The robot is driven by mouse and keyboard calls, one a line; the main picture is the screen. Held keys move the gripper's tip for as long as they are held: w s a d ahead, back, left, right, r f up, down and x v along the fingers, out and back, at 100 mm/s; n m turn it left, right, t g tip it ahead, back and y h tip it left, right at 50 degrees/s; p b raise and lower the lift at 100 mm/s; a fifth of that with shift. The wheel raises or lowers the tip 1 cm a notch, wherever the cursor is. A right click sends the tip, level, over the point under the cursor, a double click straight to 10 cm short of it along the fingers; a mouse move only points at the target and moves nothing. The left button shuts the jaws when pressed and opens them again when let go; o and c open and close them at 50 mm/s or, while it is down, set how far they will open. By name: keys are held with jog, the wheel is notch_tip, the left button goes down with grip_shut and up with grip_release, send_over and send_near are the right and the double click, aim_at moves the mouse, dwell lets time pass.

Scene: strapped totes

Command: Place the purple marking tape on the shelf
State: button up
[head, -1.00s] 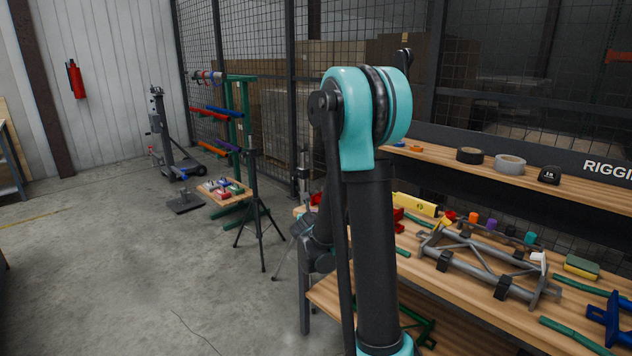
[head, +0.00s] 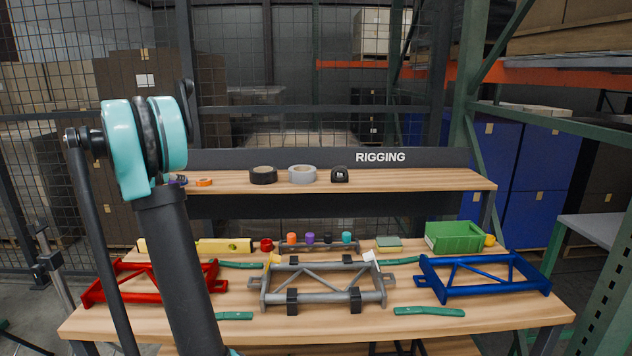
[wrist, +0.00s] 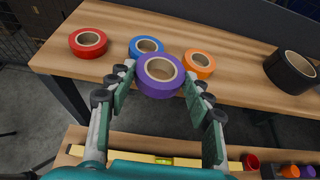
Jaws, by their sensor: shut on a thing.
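The purple marking tape (wrist: 160,91) is a thick roll held between the two fingertips of my gripper (wrist: 159,78) in the wrist view. Its round face points up toward the camera. The wooden shelf (head: 430,182) runs along the back of the bench under the RIGGING board, and it also shows in the wrist view (wrist: 232,88). The purple roll appears over or just at the shelf's front edge; I cannot tell whether it touches the shelf. In the head view my arm hides most of the gripper.
On the shelf, red tape (wrist: 88,53), blue tape (wrist: 134,52) and orange tape (wrist: 200,74) lie close around the purple roll. Black tape (head: 263,180), grey tape (head: 302,180) and a tape measure (head: 340,175) stand farther right. The bench (head: 330,322) below holds frames and tools.

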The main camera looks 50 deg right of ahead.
jog(key=s+d+r+m+g+h, duration=0.2)
jog(key=s+d+r+m+g, duration=0.1)
jog(key=d+r, duration=0.8)
notch_tip(320, 180, up, 5)
jog(key=m+g, duration=0.1)
send_over(225, 184)
jog(key=shift+h, duration=0.3)
notch_tip(225, 184, down, 20)
jog(key=shift+s+r, duration=0.1)
jog(key=shift+r, duration=0.05)
jog(key=o, duration=1)
jog(key=shift+c, duration=0.2)
